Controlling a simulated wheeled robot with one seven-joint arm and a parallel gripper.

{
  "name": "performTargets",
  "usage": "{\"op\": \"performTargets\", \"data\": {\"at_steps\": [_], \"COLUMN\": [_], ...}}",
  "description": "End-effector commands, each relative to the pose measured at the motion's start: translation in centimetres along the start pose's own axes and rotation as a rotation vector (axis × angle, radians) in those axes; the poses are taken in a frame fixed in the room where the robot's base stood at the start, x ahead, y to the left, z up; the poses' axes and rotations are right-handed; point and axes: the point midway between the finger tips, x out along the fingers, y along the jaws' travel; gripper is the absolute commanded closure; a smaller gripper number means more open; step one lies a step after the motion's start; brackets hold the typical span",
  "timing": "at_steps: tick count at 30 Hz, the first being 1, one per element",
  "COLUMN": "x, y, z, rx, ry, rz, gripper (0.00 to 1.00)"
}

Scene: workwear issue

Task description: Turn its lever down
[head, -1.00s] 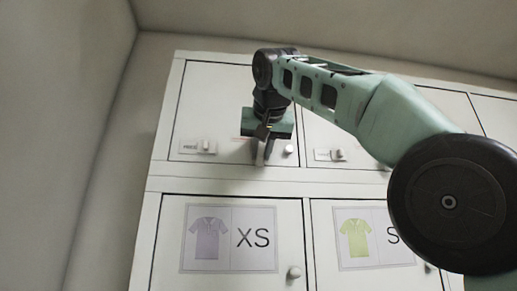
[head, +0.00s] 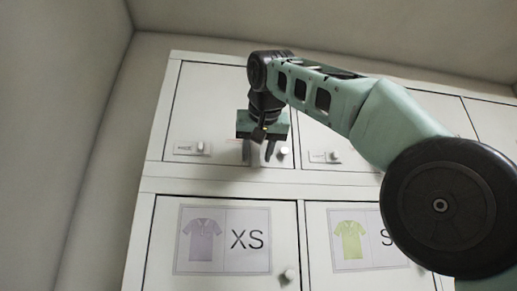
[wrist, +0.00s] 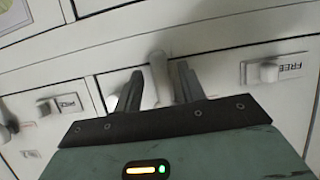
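My gripper (head: 258,152) is in front of the lower part of the upper left locker door (head: 215,105), pointing down in the head view. In the wrist view its two dark fingers (wrist: 158,88) are apart, one on each side of a pale upright lever (wrist: 158,72). The lever lies close to the right finger there; I cannot tell whether they touch. In the head view the gripper largely hides this lever. A small round knob (head: 284,152) is just right of the fingers.
A FREE plate with its own knob (head: 200,148) is left of the gripper; it also shows in the wrist view (wrist: 268,72). A similar plate (head: 323,157) is on the door to the right. Below are lockers with XS (head: 222,240) and S (head: 350,240) signs.

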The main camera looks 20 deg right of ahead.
Motion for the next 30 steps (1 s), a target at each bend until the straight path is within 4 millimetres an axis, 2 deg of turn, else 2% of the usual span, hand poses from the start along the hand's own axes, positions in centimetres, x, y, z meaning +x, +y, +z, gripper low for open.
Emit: {"op": "performTargets", "data": {"at_steps": [4,8,21,25,30], "x": [-1.1,-3.5,-13.7,-15.8,-17.1], "y": [-0.1,-0.1,-0.1,-0.1,-0.1], "z": [0.0,0.0,-0.2,-0.2,-0.1], "rx": [0.0,0.001,-0.001,-0.001,-0.001], "ry": [0.002,0.004,0.003,0.001,0.0], "rz": [-0.002,-0.004,-0.004,-0.004,-0.001], "gripper": [0.6,0.6,0.6,0.6,0.6]}}
